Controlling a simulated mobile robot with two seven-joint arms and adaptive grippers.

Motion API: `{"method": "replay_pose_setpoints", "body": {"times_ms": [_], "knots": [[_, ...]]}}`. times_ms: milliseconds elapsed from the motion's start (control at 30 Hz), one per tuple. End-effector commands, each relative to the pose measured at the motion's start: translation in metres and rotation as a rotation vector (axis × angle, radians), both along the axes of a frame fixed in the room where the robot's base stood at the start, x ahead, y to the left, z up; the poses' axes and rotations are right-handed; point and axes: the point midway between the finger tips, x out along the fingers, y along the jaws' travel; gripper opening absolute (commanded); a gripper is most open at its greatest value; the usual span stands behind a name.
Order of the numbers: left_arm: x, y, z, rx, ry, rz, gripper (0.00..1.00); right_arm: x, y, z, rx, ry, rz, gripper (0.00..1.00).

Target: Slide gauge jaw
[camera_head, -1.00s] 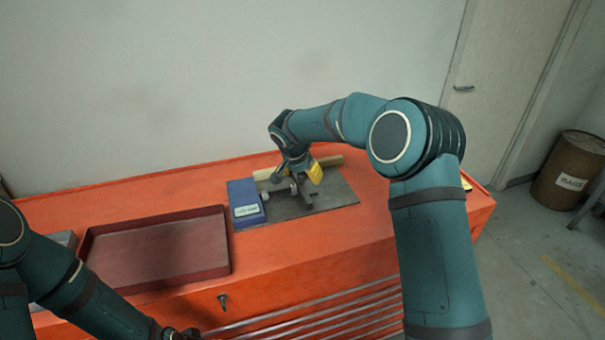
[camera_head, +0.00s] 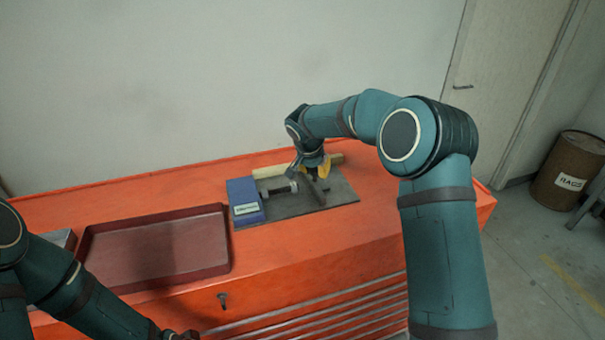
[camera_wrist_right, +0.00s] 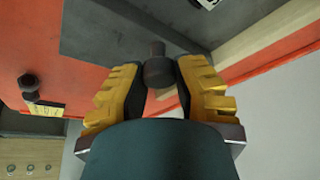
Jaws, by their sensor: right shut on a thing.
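The gauge stands on a dark grey plate (camera_head: 345,192) on the orange bench. Its blue block (camera_head: 243,199) with a white label is at the left. A short dark rod (camera_head: 282,188) lies to the block's right. A dark upright sliding jaw (camera_head: 318,192) stands further right, apart from the block. My right gripper (camera_head: 315,172) is over the jaw. In the right wrist view its yellow-backed fingers (camera_wrist_right: 160,92) are shut on a dark round knob (camera_wrist_right: 158,70), which I take as the jaw's handle. My left gripper (camera_head: 180,334) is at the bottom edge, mostly cut off.
A dark red tray (camera_head: 155,248) lies on the bench (camera_head: 330,245) left of the gauge. A rags drum (camera_head: 570,170) stands on the floor at right.

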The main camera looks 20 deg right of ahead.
Motion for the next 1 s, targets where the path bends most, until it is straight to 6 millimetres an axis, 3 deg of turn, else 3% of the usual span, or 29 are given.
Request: {"method": "replay_pose_setpoints", "body": {"times_ms": [33, 167, 500, 533, 600, 1000], "knots": [[-0.001, 0.000, -0.003, 0.000, 0.002, -0.002, 0.36, 0.000, -0.020, -0.002, -0.009, -0.002, -0.013, 0.00], [-0.001, 0.000, -0.004, 0.000, 0.003, -0.002, 0.36, 0.001, -0.039, -0.001, -0.009, -0.001, -0.011, 0.00], [-0.002, 0.000, -0.004, -0.001, 0.004, -0.003, 0.36, 0.001, -0.045, 0.000, -0.010, 0.000, -0.011, 0.00], [-0.002, 0.000, -0.004, -0.001, 0.004, -0.003, 0.36, 0.001, -0.045, 0.000, -0.011, 0.001, -0.011, 0.38], [-0.002, 0.000, -0.004, 0.000, 0.003, -0.002, 0.36, 0.001, -0.044, 0.000, -0.010, 0.000, -0.011, 0.61], [-0.002, 0.000, -0.004, -0.001, 0.003, -0.002, 0.36, 0.000, -0.039, 0.006, -0.006, -0.002, -0.006, 0.61]]}}
